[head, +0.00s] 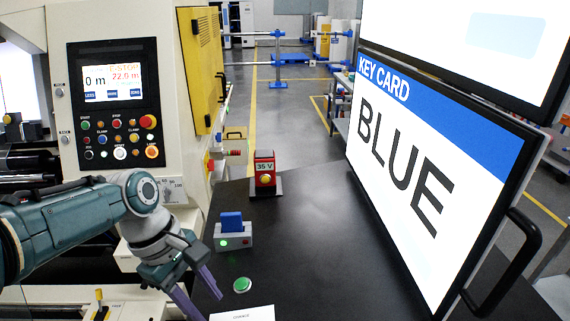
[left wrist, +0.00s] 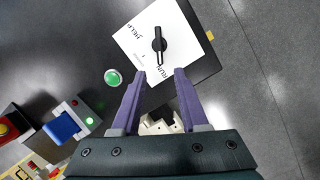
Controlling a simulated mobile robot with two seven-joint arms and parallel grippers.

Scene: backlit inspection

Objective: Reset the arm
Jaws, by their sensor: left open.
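My left arm comes in from the left in the head view. Its gripper (head: 208,304) has purple fingers spread apart, pointing down over the dark table near a green button (head: 242,285). In the left wrist view the gripper (left wrist: 160,76) is open, with nothing held between the fingertips. The green button (left wrist: 114,77) is left of the fingers there. The head view shows only part of a white plate (head: 243,315) at its bottom edge. My right gripper is not in view.
A blue card (head: 231,221) stands in a grey reader (head: 233,240) with a lit green light. A red 35 V box (head: 264,172) is behind. A control panel (head: 117,105) is on the left. A large KEY CARD BLUE screen (head: 420,170) is on the right. The table's middle is clear.

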